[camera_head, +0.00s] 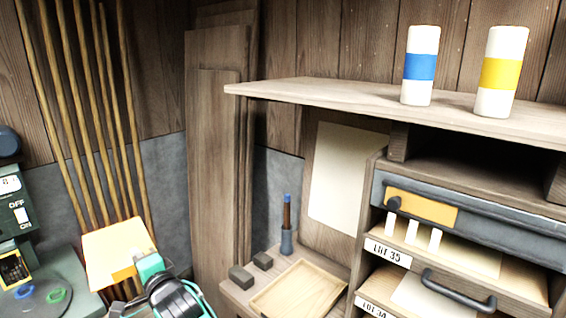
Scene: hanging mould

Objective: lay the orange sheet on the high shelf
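A pale orange sheet (115,248) shows at the lower left, tilted, with a deeper orange patch at its lower edge. My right gripper (138,268), teal and black, is at the sheet's lower right edge and appears closed on it; the fingertips are partly hidden. The high shelf (330,92) is a wooden board at the upper right, well above and to the right of the sheet. My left gripper is not in view.
A blue-banded bottle (420,66) and a yellow-banded bottle (501,72) stand on the shelf's right part; its left end is clear. Below are a wooden tray (262,302) and a rack with a black handle (458,292). Poles (82,120) lean at the left wall.

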